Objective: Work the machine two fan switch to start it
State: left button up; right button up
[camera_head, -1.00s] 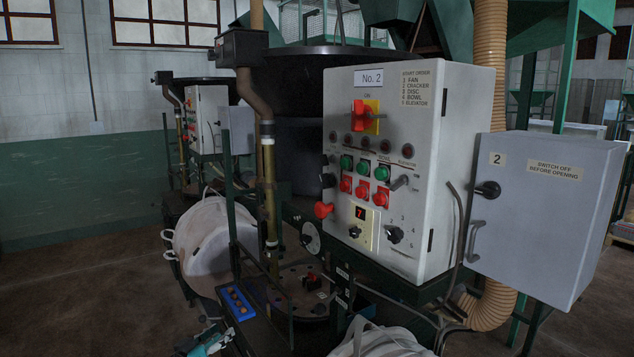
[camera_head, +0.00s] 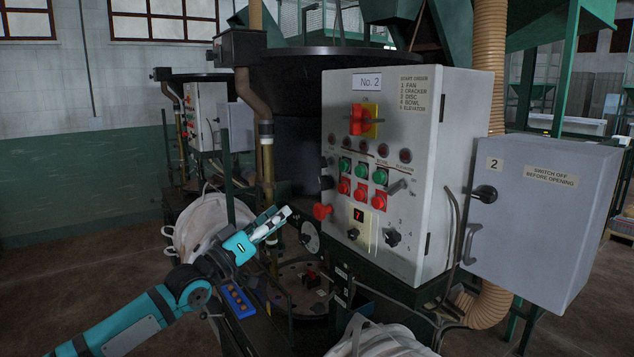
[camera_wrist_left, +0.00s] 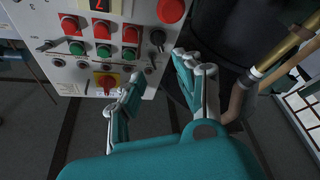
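The machine two control box (camera_head: 400,240) is a pale panel marked No. 2. It carries a red and yellow rotary switch (camera_head: 362,120), green buttons (camera_head: 362,170), red buttons (camera_head: 361,190) and a red mushroom knob (camera_head: 322,211). A black rotary switch (camera_head: 327,182) sits at the panel's left edge and also shows in the left wrist view (camera_wrist_left: 158,38); a lever switch (camera_head: 398,186) sits at the right. I cannot read which one is the fan's. My left gripper (camera_head: 283,215) is left of the panel, apart from it; its fingers are open and empty in the left wrist view (camera_wrist_left: 155,70).
A grey side box (camera_head: 550,215) stands right of the panel. White bulk bags hang at the left (camera_head: 200,225) and bottom centre (camera_head: 380,342). A pipe (camera_head: 265,150) rises behind my left gripper. A similar machine (camera_head: 205,115) stands farther back.

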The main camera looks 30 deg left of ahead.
aim_at(320, 182)
pick_arm(q)
jog(key=p+x, duration=0.4)
jog(key=x, duration=0.7)
jog(key=shift+w+r, duration=0.15)
jog(key=shift+r, duration=0.05)
jog(key=shift+x, duration=0.75)
jog(key=shift+f, duration=0.15)
jog(key=shift+c, duration=0.4)
jog(key=shift+a, duration=0.1)
grip_shut()
